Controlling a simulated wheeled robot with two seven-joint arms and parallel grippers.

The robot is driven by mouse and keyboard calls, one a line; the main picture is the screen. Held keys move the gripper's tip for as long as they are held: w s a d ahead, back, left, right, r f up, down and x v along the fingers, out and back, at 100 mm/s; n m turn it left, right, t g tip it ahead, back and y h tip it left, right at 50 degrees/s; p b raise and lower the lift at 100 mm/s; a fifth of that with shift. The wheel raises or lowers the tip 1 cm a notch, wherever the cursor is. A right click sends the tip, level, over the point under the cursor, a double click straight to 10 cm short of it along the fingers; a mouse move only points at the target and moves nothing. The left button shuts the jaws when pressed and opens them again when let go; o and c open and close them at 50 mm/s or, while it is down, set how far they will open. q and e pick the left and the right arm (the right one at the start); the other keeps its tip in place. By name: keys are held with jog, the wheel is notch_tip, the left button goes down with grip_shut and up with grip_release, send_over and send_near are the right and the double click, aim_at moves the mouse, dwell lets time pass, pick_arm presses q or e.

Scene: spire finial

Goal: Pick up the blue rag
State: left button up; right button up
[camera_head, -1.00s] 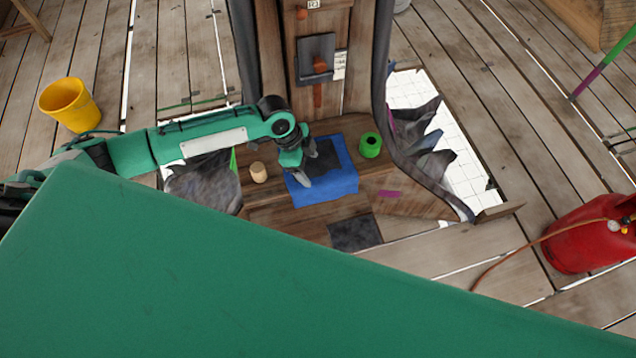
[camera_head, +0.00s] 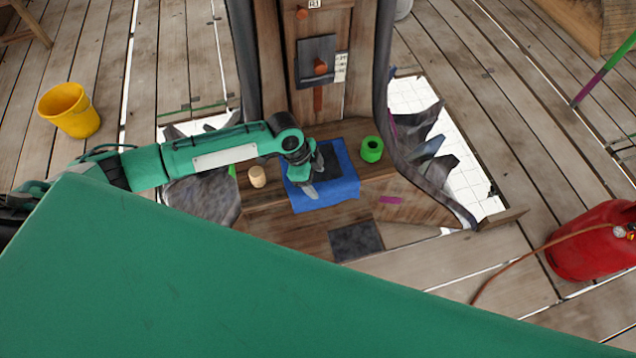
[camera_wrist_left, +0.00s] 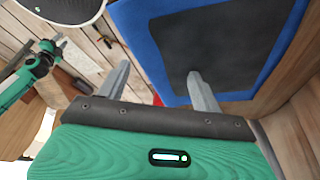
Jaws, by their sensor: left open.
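The blue rag (camera_head: 338,198) lies on the wooden ledge at the foot of the spire, its front part hanging over the ledge's edge. A dark square patch lies on its middle. My left gripper (camera_head: 316,180) is over the rag's left part in the head view. I cannot tell whether a finger touches the rag.
A green roll (camera_head: 371,149) stands right of the rag and a small tan wooden cylinder (camera_head: 257,176) left of it. Torn dark sheeting (camera_head: 205,190) edges the ledge.

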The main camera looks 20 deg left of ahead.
pick_arm(q)
grip_shut()
dwell(0.4)
jog(key=shift+r, duration=0.15)
notch_tip(320, 180, up, 12)
jog(key=p, duration=1.1)
jog(key=shift+f, duration=0.2)
